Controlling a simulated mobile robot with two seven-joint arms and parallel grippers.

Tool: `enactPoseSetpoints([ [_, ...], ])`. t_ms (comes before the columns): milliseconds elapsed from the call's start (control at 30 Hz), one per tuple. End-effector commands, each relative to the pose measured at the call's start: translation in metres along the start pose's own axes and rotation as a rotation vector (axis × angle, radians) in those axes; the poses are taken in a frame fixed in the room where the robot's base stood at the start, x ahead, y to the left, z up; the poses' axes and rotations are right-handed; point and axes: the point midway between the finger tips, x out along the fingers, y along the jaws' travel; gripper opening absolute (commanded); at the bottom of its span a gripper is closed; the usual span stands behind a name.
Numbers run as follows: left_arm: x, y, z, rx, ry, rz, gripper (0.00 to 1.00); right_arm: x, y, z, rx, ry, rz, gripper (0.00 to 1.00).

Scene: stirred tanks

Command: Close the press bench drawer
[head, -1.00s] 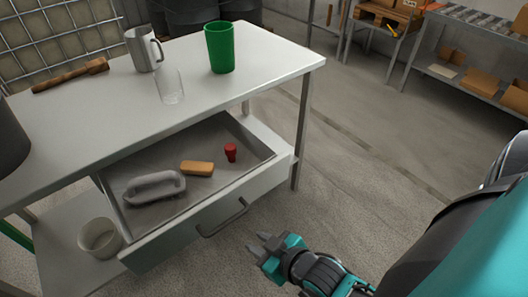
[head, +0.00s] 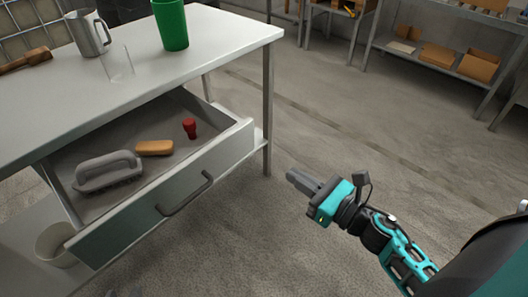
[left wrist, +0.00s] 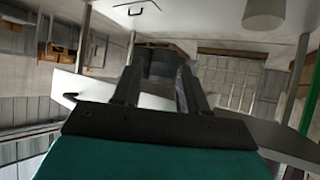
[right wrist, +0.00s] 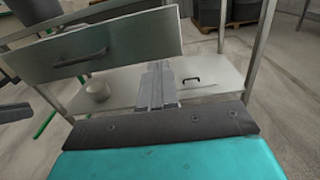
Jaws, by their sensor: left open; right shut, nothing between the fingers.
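The press bench drawer (head: 130,215) stands pulled out under the white bench top (head: 130,75). Its dark bar handle (head: 185,195) is on the front; the handle also shows in the right wrist view (right wrist: 80,57). My right gripper (head: 292,178) is shut and empty, to the right of the drawer front and apart from it. In the right wrist view its fingers (right wrist: 158,85) are together, below the drawer front. My left gripper is open and empty in the left wrist view (left wrist: 158,75); in the head view only a sliver at the bottom edge may be it.
In the drawer lie a grey brush (head: 108,170), a yellow-orange block (head: 154,148) and a red piece (head: 190,127). A metal jug (head: 88,35), clear glass (head: 119,65), green cup (head: 171,25) and mallet (head: 28,60) are on top.

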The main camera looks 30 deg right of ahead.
Motion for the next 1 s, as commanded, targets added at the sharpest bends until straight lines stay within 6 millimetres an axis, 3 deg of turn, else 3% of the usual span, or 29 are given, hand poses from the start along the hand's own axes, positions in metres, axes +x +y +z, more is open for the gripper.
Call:
enactPoseSetpoints([
  [167, -0.002, 0.000, -0.003, 0.002, 0.003, 0.000, 0.43, 0.013, 0.000, 0.001, -0.024, -0.002, 0.006, 0.00],
  [700, -0.007, -0.002, 0.001, 0.000, -0.012, -0.005, 0.43, 0.113, 0.000, 0.002, -0.019, -0.001, 0.002, 0.00],
  [1000, -0.007, -0.001, 0.003, -0.010, -0.016, -0.008, 0.43, 0.138, 0.000, 0.000, -0.017, 0.000, 0.002, 0.00],
])
